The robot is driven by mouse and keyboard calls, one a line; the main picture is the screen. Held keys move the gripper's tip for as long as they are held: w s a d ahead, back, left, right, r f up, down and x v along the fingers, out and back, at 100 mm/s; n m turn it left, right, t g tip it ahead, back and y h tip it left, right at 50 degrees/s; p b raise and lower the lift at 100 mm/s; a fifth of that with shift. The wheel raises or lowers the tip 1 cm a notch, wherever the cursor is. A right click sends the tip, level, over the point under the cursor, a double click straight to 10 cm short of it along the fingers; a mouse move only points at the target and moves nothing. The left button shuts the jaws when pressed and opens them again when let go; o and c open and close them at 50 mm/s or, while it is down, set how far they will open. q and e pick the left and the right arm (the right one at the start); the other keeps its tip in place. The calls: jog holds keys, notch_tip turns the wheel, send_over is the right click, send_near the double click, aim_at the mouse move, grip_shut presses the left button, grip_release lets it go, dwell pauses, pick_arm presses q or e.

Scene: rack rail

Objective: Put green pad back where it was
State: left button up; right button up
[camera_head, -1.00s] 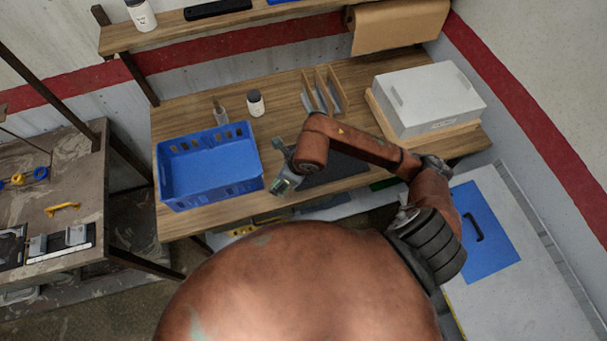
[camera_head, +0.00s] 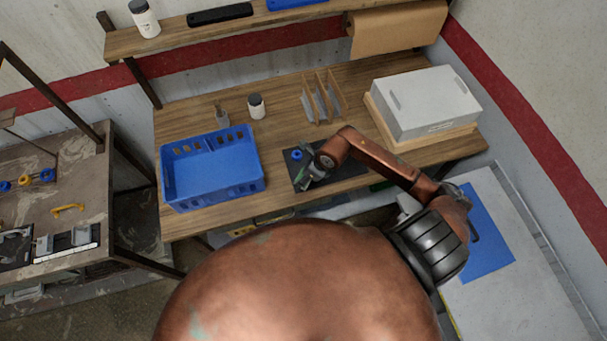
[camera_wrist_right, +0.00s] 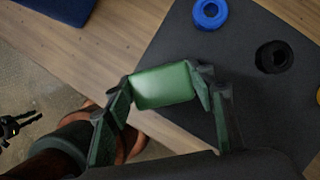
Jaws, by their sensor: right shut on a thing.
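The green pad (camera_wrist_right: 163,86) is a small flat block with a glossy face, held between the two fingers of my right gripper (camera_wrist_right: 163,92). The gap between pad and surface cannot be told.
A blue ring (camera_wrist_right: 210,14) and a black ring (camera_wrist_right: 274,56) lie on the mat. A blue crate (camera_head: 212,193) stands left. Behind are a white-lidded jar (camera_head: 256,106), a wooden divider rack (camera_head: 323,98) and a grey box (camera_head: 428,101). Bare wood lies between crate and mat.

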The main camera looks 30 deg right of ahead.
jog(key=o, duration=1.2)
jog(key=b+v, duration=0.1)
jog(key=v, duration=1.1)
jog(key=shift+w+b, duration=0.1)
jog(key=shift+b, duration=0.25)
